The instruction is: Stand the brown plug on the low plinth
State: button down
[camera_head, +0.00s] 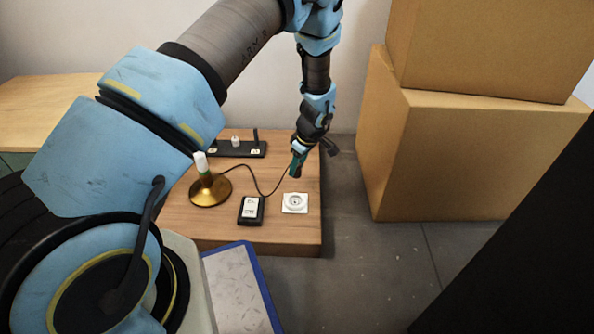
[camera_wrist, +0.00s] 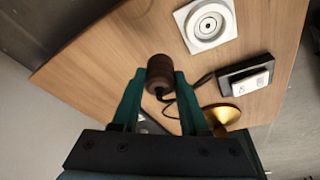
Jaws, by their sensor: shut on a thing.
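The brown plug (camera_wrist: 159,72) is a dark brown rounded cylinder between my green fingertips in the wrist view. My gripper (camera_wrist: 158,84) is shut on it, and a black cord runs from it toward the brass lamp base. In the head view my gripper (camera_head: 295,168) points down over the right part of the low wooden plinth (camera_head: 288,227), behind the white socket. The plug is too small to make out there. The plinth's wood top also shows in the wrist view (camera_wrist: 90,62). I cannot tell whether the plug touches it.
On the plinth stand a white round socket (camera_head: 295,203), a black box with a white switch (camera_head: 251,209), a brass lamp base (camera_head: 209,192) and a black strip (camera_head: 236,150) at the back. Cardboard boxes (camera_head: 455,155) stand to the right. Bare wood lies around the socket.

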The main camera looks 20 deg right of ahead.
jog(key=shift+w+d+b, duration=0.15)
jog(key=shift+w+d, duration=0.3)
jog(key=shift+w, duration=0.5)
jog(key=shift+w+d+b, duration=0.2)
jog(key=shift+w+d, duration=0.25)
jog(key=shift+w, duration=0.55)
jog(key=shift+w+d+b, duration=0.15)
jog(key=shift+w+d, duration=0.3)
jog(key=shift+w, duration=0.5)
jog(key=shift+f, duration=0.15)
jog(key=shift+f+b, duration=1.25)
jog(key=shift+f, duration=0.9)
jog(key=shift+f, duration=0.4)
jog(key=shift+c, duration=1.8)
grip_release()
jog(key=p+v, duration=0.4)
jog(key=v, duration=0.7)
jog(key=shift+p, duration=0.35)
